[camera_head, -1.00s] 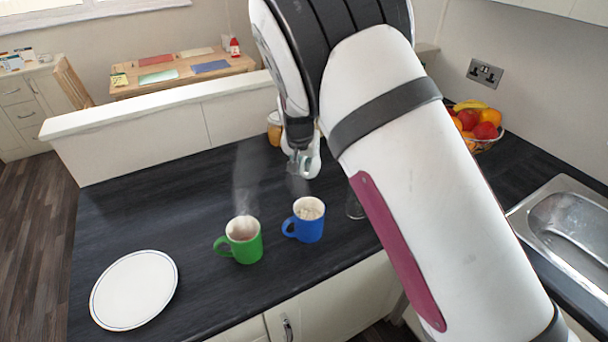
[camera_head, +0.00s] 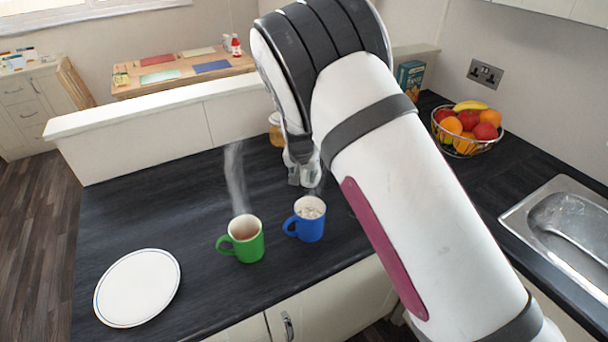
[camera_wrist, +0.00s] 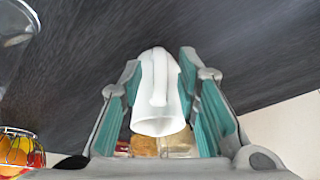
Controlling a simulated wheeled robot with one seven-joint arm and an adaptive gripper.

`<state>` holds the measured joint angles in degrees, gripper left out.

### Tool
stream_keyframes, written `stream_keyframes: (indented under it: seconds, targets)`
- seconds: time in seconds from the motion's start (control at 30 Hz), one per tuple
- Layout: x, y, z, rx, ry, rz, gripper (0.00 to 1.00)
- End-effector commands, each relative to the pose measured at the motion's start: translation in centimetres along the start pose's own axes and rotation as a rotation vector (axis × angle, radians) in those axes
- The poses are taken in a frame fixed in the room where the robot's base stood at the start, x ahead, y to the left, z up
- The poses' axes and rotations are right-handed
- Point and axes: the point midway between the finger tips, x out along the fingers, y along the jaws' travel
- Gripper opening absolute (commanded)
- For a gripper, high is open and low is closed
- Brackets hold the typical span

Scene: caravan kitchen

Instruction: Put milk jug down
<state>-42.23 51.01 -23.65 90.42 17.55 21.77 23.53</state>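The white milk jug (camera_wrist: 158,95) is between the two teal-padded fingers of my gripper (camera_wrist: 160,75) in the wrist view. The pads lie close along both its sides, and my gripper looks shut on it. The wrist picture is upside down; the jug's mouth points up in the room and its handle faces the camera. In the head view my gripper (camera_head: 305,174) is low over the dark worktop, behind the blue mug, and mostly hides the jug. Whether the jug's base touches the worktop cannot be told.
A steaming green mug (camera_head: 241,240) and a blue mug (camera_head: 307,220) stand in front of my gripper. A white plate (camera_head: 137,288) lies at front left. A jar (camera_head: 275,130) is behind, and a fruit bowl (camera_head: 467,137) is at right.

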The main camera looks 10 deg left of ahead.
Motion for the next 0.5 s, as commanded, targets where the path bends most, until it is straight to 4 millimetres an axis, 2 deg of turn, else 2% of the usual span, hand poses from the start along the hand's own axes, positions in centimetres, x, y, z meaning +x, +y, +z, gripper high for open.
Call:
stream_keyframes:
  seconds: [0.27,0.37,0.5]
  targets:
    - [-0.8,-0.1,-0.1,0.0,0.001,-0.001,0.3]
    - [-2.3,-0.1,-0.2,0.0,0.002,-0.002,0.3]
    - [-5.2,-0.2,-0.2,-0.001,0.002,-0.003,0.3]
